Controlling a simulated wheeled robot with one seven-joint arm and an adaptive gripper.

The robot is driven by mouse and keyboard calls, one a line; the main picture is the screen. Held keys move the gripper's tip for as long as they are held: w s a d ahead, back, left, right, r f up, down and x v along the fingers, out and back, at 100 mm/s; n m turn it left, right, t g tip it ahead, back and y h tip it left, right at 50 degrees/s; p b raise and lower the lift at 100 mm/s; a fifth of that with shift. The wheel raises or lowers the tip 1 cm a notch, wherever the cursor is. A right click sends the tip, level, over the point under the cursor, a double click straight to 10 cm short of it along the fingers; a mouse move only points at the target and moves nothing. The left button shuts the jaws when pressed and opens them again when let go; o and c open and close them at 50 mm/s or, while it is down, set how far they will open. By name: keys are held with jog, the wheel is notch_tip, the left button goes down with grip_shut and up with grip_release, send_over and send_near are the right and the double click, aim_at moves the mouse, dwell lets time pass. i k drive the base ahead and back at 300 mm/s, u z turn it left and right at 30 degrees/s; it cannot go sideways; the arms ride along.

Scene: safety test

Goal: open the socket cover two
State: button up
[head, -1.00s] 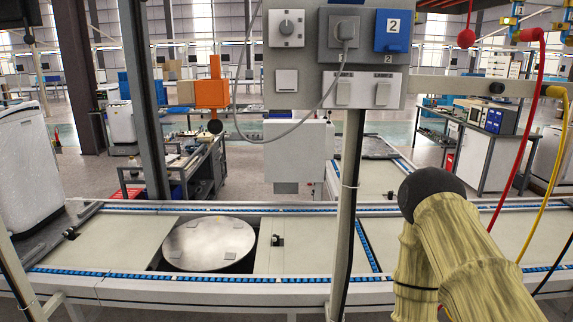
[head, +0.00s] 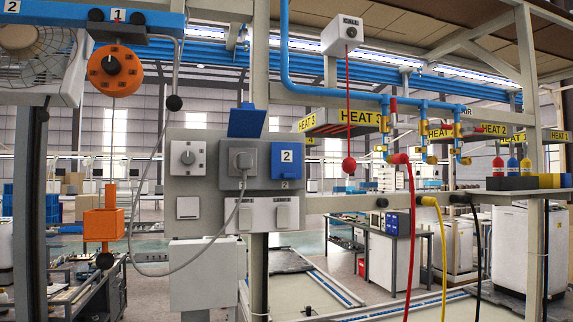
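The grey electrical panel (head: 236,166) is left of the middle in the head view. Socket cover two (head: 287,154) is a blue flap with a white "2" label, at the panel's upper right. It lies closed over its socket. To its left, a grey socket (head: 240,170) holds a grey plug (head: 241,159) with a grey cable. Above that socket, another blue flap (head: 247,122) stands raised. My gripper is not in view.
Left of the panel are a hanging orange box (head: 101,225) and an orange dial (head: 113,71). A metal post (head: 259,275) stands beneath the panel.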

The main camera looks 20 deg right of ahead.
aim_at(285, 156)
jog(key=z, duration=0.55)
jog(key=k, duration=1.3)
jog(key=u, duration=0.15)
jog(key=i, duration=0.85)
jog(key=u, duration=0.35)
